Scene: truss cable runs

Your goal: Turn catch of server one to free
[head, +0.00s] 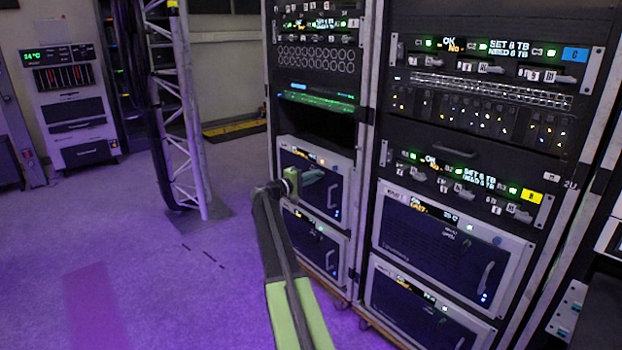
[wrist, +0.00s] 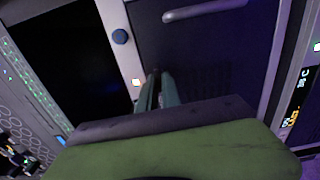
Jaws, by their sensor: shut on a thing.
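The server unit (head: 317,200) at mid height in the left rack has a dark blue front, a pale frame and a bar handle; its label is too small to read. My gripper (head: 308,177) is at the upper part of this front. In the wrist view my gripper (wrist: 158,80) has its two greenish fingers close together against the dark front panel (wrist: 215,60), shut on a small part there, the catch. The fingers hide most of the catch, so its angle cannot be told.
A second server unit (head: 315,243) sits just below. The right rack (head: 470,150) stands close beside, with lit switch panels and two large units. A truss tower (head: 185,110) with black cables stands on the left. The purple-lit floor (head: 150,270) between is open.

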